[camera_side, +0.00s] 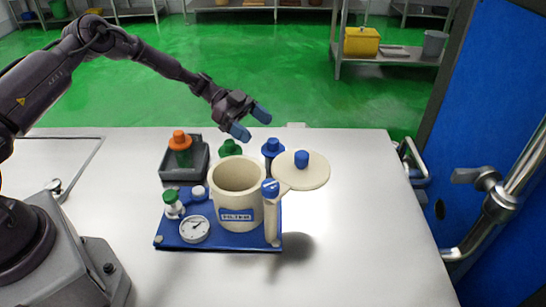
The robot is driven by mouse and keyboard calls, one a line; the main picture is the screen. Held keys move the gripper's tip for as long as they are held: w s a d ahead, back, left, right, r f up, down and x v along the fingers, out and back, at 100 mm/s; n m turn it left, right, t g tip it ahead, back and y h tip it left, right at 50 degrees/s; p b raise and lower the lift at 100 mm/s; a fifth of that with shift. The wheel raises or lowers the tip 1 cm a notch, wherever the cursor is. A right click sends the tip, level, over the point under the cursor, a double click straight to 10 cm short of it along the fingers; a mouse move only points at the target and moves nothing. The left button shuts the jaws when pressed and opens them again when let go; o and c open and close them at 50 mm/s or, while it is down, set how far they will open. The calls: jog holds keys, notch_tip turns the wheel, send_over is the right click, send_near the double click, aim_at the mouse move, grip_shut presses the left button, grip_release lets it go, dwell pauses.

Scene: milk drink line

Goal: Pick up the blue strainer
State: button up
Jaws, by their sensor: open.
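The blue strainer, as far as I can tell, is the small blue capped piece (272,147) standing behind the filter housing; its lower part is partly hidden by the housing and the round lid. My gripper (250,122) is open and empty, with blue fingertips, above and slightly left of the blue piece in the picture. The fingers do not appear to touch it. A similar green piece (230,148) stands just left of it, and an orange-topped one (180,140) stands in a dark grey tray (168,175).
The cream filter housing (238,181) stands on a blue base (207,240) with a gauge (195,229) and a green-topped valve (171,203). A cream lid (315,170) with a blue knob is swung out to the right. The table's right side (370,230) is clear.

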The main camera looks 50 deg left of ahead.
aim_at(277, 146)
jog(key=x, duration=0.8)
jog(key=shift+d+f, duration=0.1)
jog(key=c, duration=1)
jog(key=shift+f, duration=0.15)
jog(key=c, duration=0.5)
